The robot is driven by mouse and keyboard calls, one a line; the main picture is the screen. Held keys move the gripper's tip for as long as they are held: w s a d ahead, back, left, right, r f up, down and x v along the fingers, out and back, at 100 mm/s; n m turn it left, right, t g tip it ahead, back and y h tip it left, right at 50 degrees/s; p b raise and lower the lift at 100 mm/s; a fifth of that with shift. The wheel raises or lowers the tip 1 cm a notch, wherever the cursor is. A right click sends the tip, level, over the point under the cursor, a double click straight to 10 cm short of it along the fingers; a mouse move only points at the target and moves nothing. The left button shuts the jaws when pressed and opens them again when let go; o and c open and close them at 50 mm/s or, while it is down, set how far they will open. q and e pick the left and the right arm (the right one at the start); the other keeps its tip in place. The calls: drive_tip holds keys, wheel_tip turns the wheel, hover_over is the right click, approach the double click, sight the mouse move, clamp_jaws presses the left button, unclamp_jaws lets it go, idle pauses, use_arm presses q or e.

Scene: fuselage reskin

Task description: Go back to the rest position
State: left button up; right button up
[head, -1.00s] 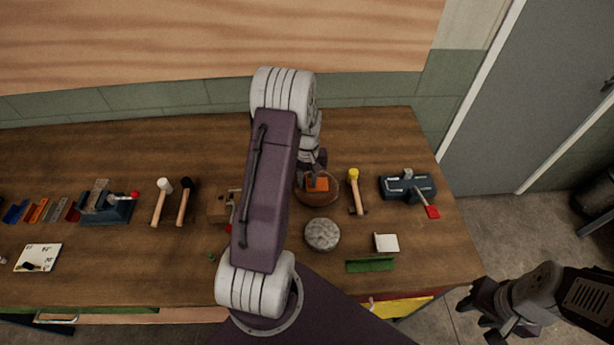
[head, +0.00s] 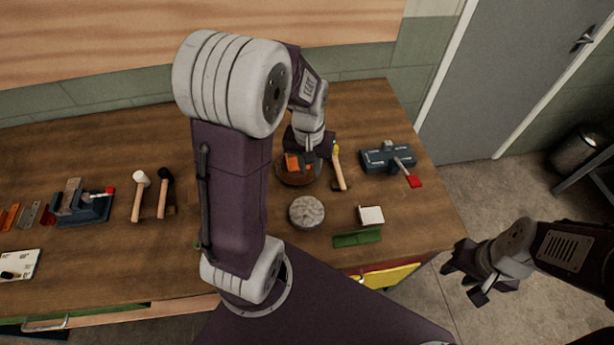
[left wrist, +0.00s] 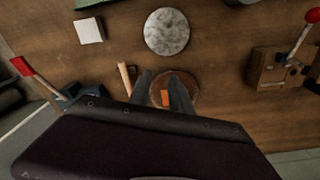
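My left gripper (head: 310,155) hangs over the bench at a round brown wooden dish (head: 298,180) with an orange block (head: 292,163) on it. In the left wrist view the two fingers (left wrist: 163,88) stand apart, and the dish (left wrist: 188,83) and orange block (left wrist: 165,97) show between and beyond them. The gripper looks open and empty. My right gripper (head: 466,276) is off the bench's right end, above the floor. Its fingers are spread and hold nothing.
A yellow-headed hammer (head: 340,170) lies close beside the left gripper. A blue vise (head: 385,158), a grey round stone-like disc (head: 307,212), a white block (head: 370,215) and a green strip (head: 357,238) are nearby.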

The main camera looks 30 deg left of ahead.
use_arm(q)
drive_tip(key=s+d+f+m, duration=0.1)
drive_tip(key=s+d+m, duration=0.2)
drive_tip(key=s+d, duration=0.2)
drive_tip(key=shift+s+d+f+t, duration=0.3)
drive_tip(key=shift+s+d+f, duration=0.1)
drive_tip(key=shift+s, duration=0.8)
